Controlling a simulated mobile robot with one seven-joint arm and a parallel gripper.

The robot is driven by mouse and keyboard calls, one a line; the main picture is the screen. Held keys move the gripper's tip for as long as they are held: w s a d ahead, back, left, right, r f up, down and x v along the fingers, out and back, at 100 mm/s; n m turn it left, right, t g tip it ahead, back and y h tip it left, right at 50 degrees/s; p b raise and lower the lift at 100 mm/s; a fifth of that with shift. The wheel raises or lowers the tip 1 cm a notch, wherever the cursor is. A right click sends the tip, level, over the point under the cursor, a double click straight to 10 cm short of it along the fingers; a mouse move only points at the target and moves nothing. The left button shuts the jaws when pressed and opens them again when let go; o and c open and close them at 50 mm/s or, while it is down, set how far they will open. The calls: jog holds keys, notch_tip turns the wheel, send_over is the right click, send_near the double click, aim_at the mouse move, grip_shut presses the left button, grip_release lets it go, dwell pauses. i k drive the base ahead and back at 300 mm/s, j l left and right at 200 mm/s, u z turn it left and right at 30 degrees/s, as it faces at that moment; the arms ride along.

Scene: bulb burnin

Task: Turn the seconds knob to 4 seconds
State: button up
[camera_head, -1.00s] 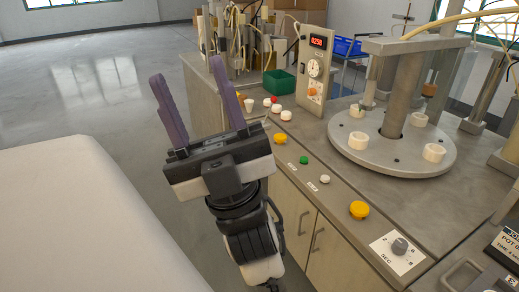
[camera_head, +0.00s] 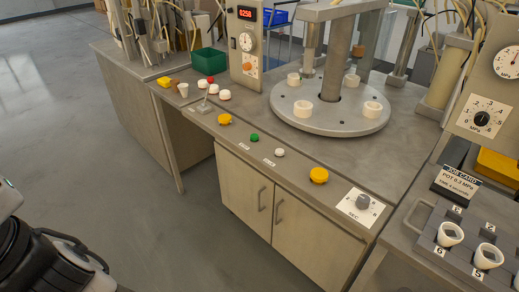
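The seconds knob (camera_head: 362,202) is a grey knob on a white square dial plate marked SEC (camera_head: 349,208), near the front edge of the bench at lower right. Its numbers and pointer are too small to read surely. A dark job card (camera_head: 457,186) to its right reads POT 0.3 MPa and TIME 4 seconds. Part of my arm shows at the lower left, well away from the knob. My gripper is out of view.
Yellow buttons (camera_head: 318,176), a green button (camera_head: 254,138) and a white button (camera_head: 279,152) line the bench front. A round turntable (camera_head: 330,117) with white cups stands behind. A rack with white pieces (camera_head: 488,256) is at right. Open floor lies left.

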aim_at(362, 201)
jog(key=i+z, duration=0.15)
jog(key=z, duration=0.3)
jog(key=i+j+z, duration=0.1)
jog(key=z, duration=0.35)
jog(key=j, duration=0.1)
